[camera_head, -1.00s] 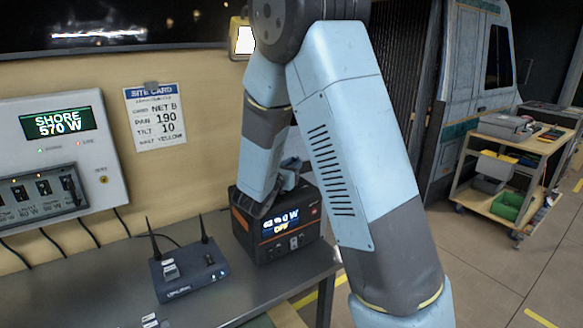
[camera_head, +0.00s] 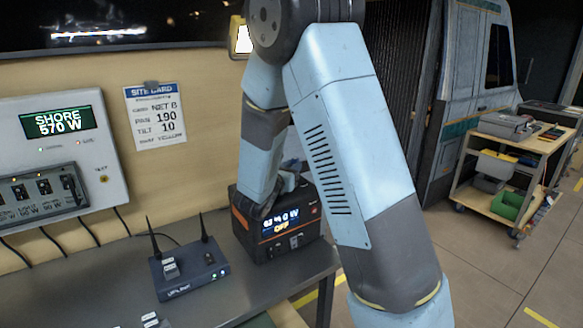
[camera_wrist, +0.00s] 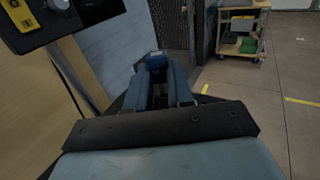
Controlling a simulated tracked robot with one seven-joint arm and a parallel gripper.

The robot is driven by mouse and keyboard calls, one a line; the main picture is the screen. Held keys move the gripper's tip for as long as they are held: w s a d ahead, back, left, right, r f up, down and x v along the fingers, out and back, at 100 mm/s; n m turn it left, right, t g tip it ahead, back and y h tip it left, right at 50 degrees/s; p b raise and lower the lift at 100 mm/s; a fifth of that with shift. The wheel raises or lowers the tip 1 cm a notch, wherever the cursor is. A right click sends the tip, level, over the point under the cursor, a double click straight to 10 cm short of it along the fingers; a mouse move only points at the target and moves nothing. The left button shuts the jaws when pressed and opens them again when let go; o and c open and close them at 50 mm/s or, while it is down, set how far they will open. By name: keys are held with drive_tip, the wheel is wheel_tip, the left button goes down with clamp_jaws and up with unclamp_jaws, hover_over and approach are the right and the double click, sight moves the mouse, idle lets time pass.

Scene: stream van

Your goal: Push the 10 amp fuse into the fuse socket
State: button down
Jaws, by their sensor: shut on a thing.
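In the wrist view my gripper (camera_wrist: 158,72) points away from the camera, its two dark blue fingers close together. It is shut on a small dark blue piece (camera_wrist: 157,58) at the fingertips. I cannot read any marking on it, so I cannot tell from the picture whether it is the 10 amp fuse. In the head view my forearm hangs just over a black and orange power unit (camera_head: 283,247), and my gripper is mostly hidden behind my arm. I cannot make out the fuse socket in either view.
The power unit's screen reads OFF. A blue router (camera_head: 187,271) with two antennas stands left of it on the grey bench (camera_head: 110,285). A wall panel (camera_head: 60,125) reads SHORE 570 W. A cart (camera_head: 505,170) stands far right. Open floor lies in front of it.

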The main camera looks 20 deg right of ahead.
drive_tip(key=shift+f, duration=0.4)
drive_tip(key=c, duration=0.9)
unclamp_jaws()
drive_tip(key=v, duration=1.4)
drive_tip(key=shift+f, duration=0.2)
drive_tip(key=shift+c, duration=0.3)
